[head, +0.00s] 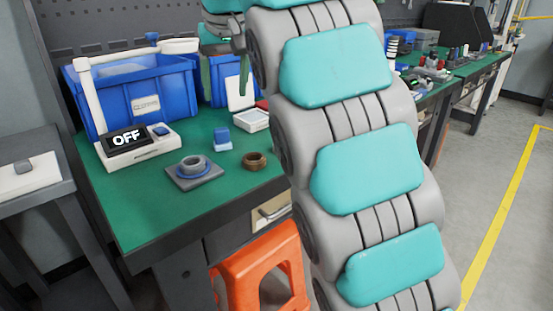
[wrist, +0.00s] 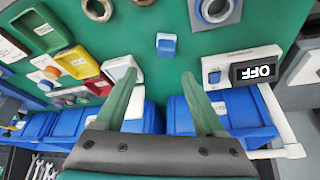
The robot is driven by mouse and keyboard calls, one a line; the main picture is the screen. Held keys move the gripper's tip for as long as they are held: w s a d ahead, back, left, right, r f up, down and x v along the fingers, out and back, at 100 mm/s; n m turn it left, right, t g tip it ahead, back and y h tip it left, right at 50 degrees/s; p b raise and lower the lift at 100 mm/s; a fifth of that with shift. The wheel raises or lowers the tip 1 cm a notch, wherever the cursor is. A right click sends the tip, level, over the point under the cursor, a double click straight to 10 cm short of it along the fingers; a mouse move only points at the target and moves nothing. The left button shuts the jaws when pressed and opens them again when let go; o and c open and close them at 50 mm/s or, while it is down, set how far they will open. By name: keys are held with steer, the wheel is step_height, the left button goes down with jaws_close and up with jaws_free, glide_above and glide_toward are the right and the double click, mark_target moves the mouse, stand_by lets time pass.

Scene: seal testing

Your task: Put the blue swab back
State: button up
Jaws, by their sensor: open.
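In the head view my gripper (head: 225,75) hangs above the back of the bench, partly hidden by my arm. A white tray (head: 255,121) lies behind the block, with its wrist-view image (wrist: 122,66) near one finger.
A white tester reading OFF (head: 138,145) stands left of the block. A grey plate with a ring (head: 194,172) and a brown ring (head: 254,161) lie in front. Blue bins (head: 140,95) line the back. An orange stool (head: 262,265) stands below. The bench's front left is clear.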

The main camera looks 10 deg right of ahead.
steer(key=shift+m+g, duration=0.8)
steer(key=s+d+f, duration=0.1)
steer(key=d+f, duration=0.1)
steer(key=s+d+f, duration=0.4)
steer(key=d, duration=0.1)
steer(key=shift+s+f, duration=0.15)
steer(key=shift+f, duration=0.15)
steer(key=s+d+f+g, duration=0.1)
steer(key=s+d+f, duration=0.2)
steer(key=s+f, duration=0.5)
steer(key=s+d+f+g, duration=0.2)
steer(key=s+d+f, duration=0.1)
steer(key=s+f, duration=0.6)
steer(key=s+d+f+g, duration=0.1)
steer(key=s+d+f, duration=0.2)
steer(key=s+f, duration=0.6)
steer(key=s, duration=0.5)
steer(key=shift+d+f+m+g+h, duration=0.25)
steer(key=shift+m+g+h, duration=0.15)
steer(key=shift+s, duration=0.1)
steer(key=shift+c, duration=0.2)
